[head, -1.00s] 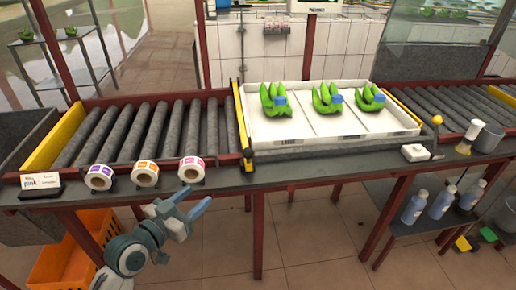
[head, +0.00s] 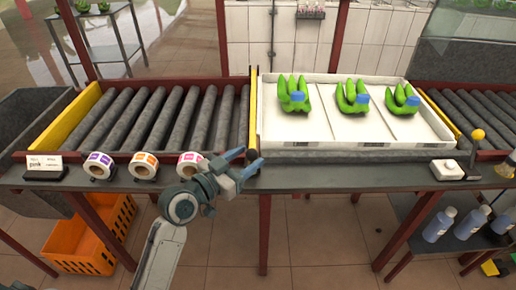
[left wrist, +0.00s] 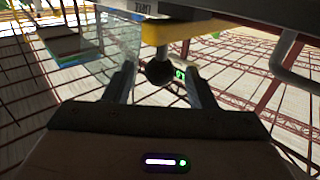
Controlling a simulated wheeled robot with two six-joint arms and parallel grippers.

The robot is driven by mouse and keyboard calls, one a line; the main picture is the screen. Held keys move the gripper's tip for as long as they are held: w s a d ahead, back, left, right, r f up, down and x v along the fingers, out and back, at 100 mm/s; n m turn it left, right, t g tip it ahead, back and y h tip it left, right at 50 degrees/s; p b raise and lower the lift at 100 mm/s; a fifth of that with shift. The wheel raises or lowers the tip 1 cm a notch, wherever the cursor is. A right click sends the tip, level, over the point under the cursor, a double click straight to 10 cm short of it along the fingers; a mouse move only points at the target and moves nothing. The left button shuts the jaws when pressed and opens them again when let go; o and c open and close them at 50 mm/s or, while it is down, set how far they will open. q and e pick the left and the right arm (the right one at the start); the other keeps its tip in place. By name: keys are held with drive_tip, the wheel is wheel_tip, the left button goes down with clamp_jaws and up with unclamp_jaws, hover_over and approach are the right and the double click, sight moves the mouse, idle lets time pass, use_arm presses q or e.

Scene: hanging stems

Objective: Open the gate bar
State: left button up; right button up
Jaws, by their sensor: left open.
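The gate bar (head: 253,110) is a yellow and black bar running from front to back between the rollers and the white tray. Its near end is at the table's front edge. My left gripper (head: 246,161) is open, close to that near end. In the left wrist view a yellow bar end (left wrist: 182,30) with a dark round knob (left wrist: 158,72) shows ahead, the knob between the open fingers (left wrist: 160,88). I cannot tell whether they touch it. My right gripper is not in view.
Label rolls (head: 143,164) stand on the front ledge left of my gripper, beside a small sign (head: 44,166). The white tray (head: 300,133) holds green banana bunches (head: 293,93). A yellow-knobbed lever (head: 477,134) stands at the right. An orange crate (head: 90,245) is below.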

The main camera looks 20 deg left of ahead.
use_arm(q)
drive_tip(key=shift+x, duration=2.15)
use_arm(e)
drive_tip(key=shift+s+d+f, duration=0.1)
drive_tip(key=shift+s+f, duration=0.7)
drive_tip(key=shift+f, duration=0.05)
use_arm(q)
clamp_jaws()
